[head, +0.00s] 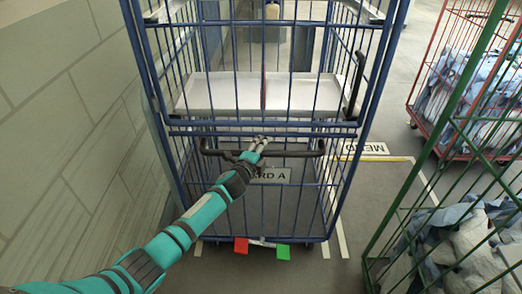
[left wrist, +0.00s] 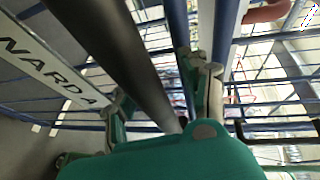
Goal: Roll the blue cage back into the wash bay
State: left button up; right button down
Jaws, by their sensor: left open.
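The blue cage (head: 377,72) stands upright in front of me in the head view, with a grey shelf (head: 215,93) and a plate (head: 270,176) reading "...ARD A". A dark handle bar (head: 305,153) runs across its near side. My left gripper (head: 256,147) is at the middle of this bar. In the left wrist view, the bar (left wrist: 120,55) passes between the parted fingers of my left gripper (left wrist: 160,100); contact cannot be told. A red tab (head: 241,245) and a green tab (head: 283,252) sit at the cage's base. My right gripper is not in view.
A tiled wall (head: 62,130) stands close on the left. A green cage (head: 415,185) with pale bags is near on the right, and a red cage (head: 417,75) with bluish bags stands behind it. White and yellow floor lines and a floor label (head: 366,148) lie between.

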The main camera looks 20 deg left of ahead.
pick_arm(q)
jog(key=v, duration=1.2)
jog(key=c, duration=0.6)
jog(key=shift+a, duration=0.35)
jog(key=shift+c, duration=1)
jog(key=s+a, duration=0.1)
jog(key=a, duration=0.4)
jog(key=s+a+n+g+y, duration=0.1)
jog(key=a, duration=0.3)
jog(key=s+a+g+y, duration=0.1)
jog(key=s+a, duration=0.1)
jog(key=a, duration=0.3)
jog(key=shift+a+r+p, duration=0.3)
jog(key=shift+p, duration=0.05)
grip_shut()
jog(key=n+g+y, duration=0.2)
jog(key=n+y, duration=0.1)
send_near(165, 142)
jog(key=p+x, duration=0.3)
jog(key=x, duration=0.3)
jog(key=shift+w, duration=0.3)
